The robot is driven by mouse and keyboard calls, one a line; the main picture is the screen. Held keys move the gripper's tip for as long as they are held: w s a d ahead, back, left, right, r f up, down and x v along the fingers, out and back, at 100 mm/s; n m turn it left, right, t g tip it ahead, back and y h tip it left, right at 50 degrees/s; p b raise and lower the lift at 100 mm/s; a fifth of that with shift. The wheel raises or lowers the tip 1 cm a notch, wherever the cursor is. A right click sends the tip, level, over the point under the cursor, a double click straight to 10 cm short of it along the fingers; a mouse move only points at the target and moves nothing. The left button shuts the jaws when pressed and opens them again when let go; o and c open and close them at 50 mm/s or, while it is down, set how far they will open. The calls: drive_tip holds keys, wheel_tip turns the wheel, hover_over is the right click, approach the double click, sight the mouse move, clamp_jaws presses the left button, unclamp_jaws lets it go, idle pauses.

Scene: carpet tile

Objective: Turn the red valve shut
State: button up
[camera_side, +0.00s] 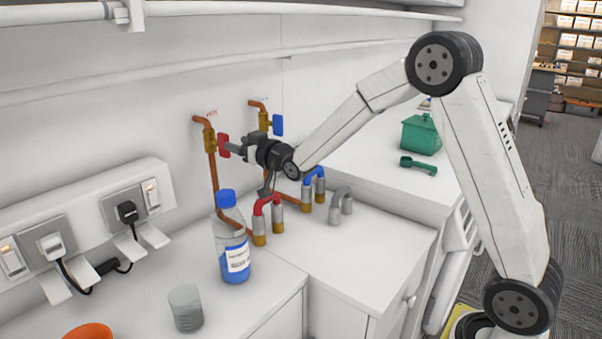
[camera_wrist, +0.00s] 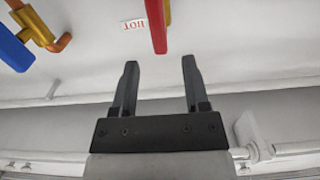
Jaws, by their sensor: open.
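The red valve handle (camera_side: 223,145) sits on a brass valve body (camera_side: 210,140) on the left copper pipe at the back wall. It stands roughly upright, along the line of the pipe. In the wrist view the red handle (camera_wrist: 157,25) enters from the top edge, lined up with the gap between my fingers. My gripper (camera_side: 237,147) is open and faces the handle from the right; both fingers of my gripper (camera_wrist: 160,63) show clearly, with nothing between them low down. I cannot tell whether the fingertips reach past the handle's near end.
A blue valve handle (camera_side: 278,125) is close by on the right pipe. Below are red (camera_side: 268,200) and blue (camera_side: 313,175) U-shaped pipe pieces and a blue-capped bottle (camera_side: 232,250). A beaker (camera_side: 186,308), plugged sockets (camera_side: 130,212) and a green house-shaped box (camera_side: 421,134) stand farther off.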

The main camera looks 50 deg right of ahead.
sight(228, 140)
drive_tip(key=shift+w, duration=0.2)
drive_tip(key=shift+w, duration=3.7)
clamp_jaws()
